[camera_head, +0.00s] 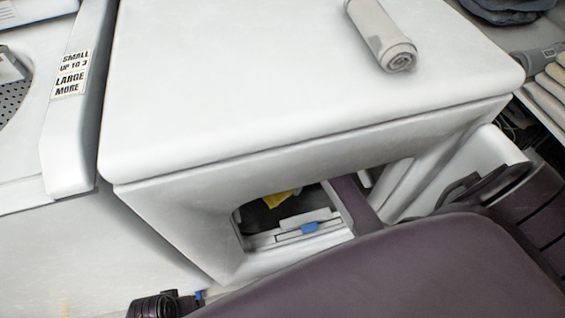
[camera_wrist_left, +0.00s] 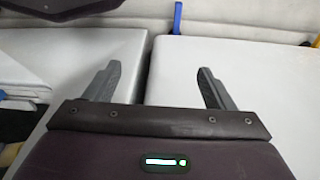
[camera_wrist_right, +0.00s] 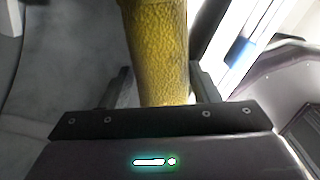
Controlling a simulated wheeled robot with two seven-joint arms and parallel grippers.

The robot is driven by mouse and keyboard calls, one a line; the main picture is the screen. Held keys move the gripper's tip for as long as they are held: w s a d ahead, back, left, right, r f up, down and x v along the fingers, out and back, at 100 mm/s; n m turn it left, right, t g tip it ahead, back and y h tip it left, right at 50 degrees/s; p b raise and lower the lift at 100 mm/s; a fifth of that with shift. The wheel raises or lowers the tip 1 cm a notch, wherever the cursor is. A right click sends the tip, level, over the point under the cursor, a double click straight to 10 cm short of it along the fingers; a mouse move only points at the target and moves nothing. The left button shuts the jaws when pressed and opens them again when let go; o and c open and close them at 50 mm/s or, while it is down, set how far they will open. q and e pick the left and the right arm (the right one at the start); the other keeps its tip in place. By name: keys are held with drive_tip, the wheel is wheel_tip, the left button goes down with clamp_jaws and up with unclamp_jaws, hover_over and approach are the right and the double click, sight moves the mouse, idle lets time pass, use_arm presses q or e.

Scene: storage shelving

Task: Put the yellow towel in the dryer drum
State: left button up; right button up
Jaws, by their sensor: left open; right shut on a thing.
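The yellow towel (camera_head: 280,199) shows as a small patch inside the dark drum opening (camera_head: 255,214) of the white dryer (camera_head: 290,85) in the head view. In the right wrist view the towel (camera_wrist_right: 157,45) is a rolled, textured cylinder between the fingers of my right gripper (camera_wrist_right: 158,88), which is shut on it. A grey curved surface fills the left of that view. My right arm reaches into the opening and hides part of it in the head view. My left gripper (camera_wrist_left: 157,85) is open and empty in the left wrist view.
The white dryer door (camera_head: 480,152) stands open at the right, close to my right arm. A pale rolled towel (camera_head: 385,38) lies on the dryer top. A second white machine with a label (camera_head: 72,73) is at the left. Dark folded cloth (camera_head: 505,10) sits at the upper right.

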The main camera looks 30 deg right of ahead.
drive_tip(key=shift+w+d+f, duration=0.1)
drive_tip(key=shift+w+d, duration=0.05)
drive_tip(key=shift+w, duration=0.35)
drive_tip(key=shift+w+f, duration=0.2)
drive_tip(key=shift+f, duration=0.05)
wheel_tip(320, 180, down, 8)
drive_tip(key=b, duration=0.4)
drive_tip(key=shift+f, duration=0.15)
drive_tip(key=shift+f+b, duration=0.3)
drive_tip(key=shift+f, duration=0.1)
use_arm(q)
wheel_tip(320, 180, up, 7)
drive_tip(key=w+d+t, duration=0.1)
drive_tip(key=d, duration=0.1)
drive_tip(key=shift+d+m+h, duration=0.15)
drive_tip(key=shift+m+h, duration=0.15)
drive_tip(key=shift+w+f, duration=0.1)
use_arm(e)
drive_tip(key=shift+f, duration=0.1)
drive_tip(key=shift+f, duration=0.15)
drive_tip(key=o, duration=1.2)
